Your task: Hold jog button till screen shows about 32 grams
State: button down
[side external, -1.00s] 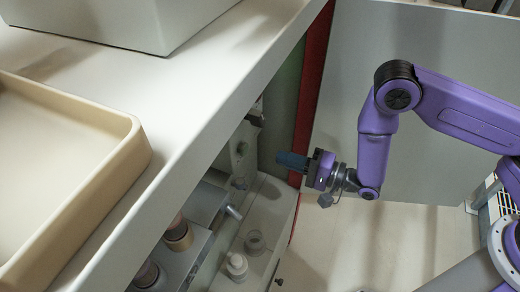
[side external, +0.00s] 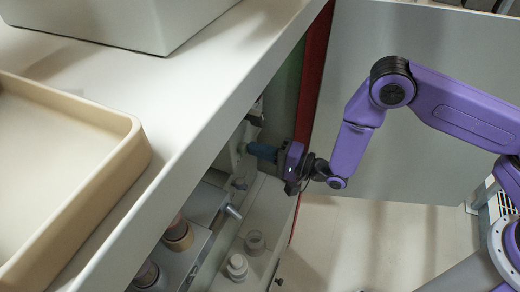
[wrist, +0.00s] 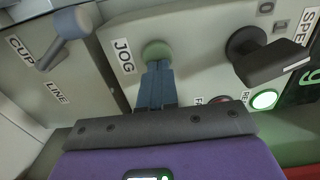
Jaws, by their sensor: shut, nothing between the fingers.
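The green jog button (wrist: 156,50) is on a pale panel beside the label JOG in the wrist view. My gripper (wrist: 159,68) is shut and empty, its blue fingers side by side. Its fingertips overlap the button's lower edge in that view; I cannot tell whether they touch or press it. In the side external view my gripper (side external: 249,148) points left, with its tips close to the machine's panel. The screen (wrist: 312,86) is cut off at the wrist view's right edge, with a bit of green showing; no reading is legible.
A black knob (wrist: 250,45) stands out right of the jog button. A lit green button (wrist: 264,99) is below it. A lever (wrist: 68,28) marked CUP and LINE is at left.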

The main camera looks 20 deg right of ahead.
jog(key=shift+r+x, duration=0.25)
jog(key=shift+x, duration=0.75)
dwell(0.6)
dwell(0.3)
jog(key=f+v, duration=0.1)
jog(key=v, duration=1.4)
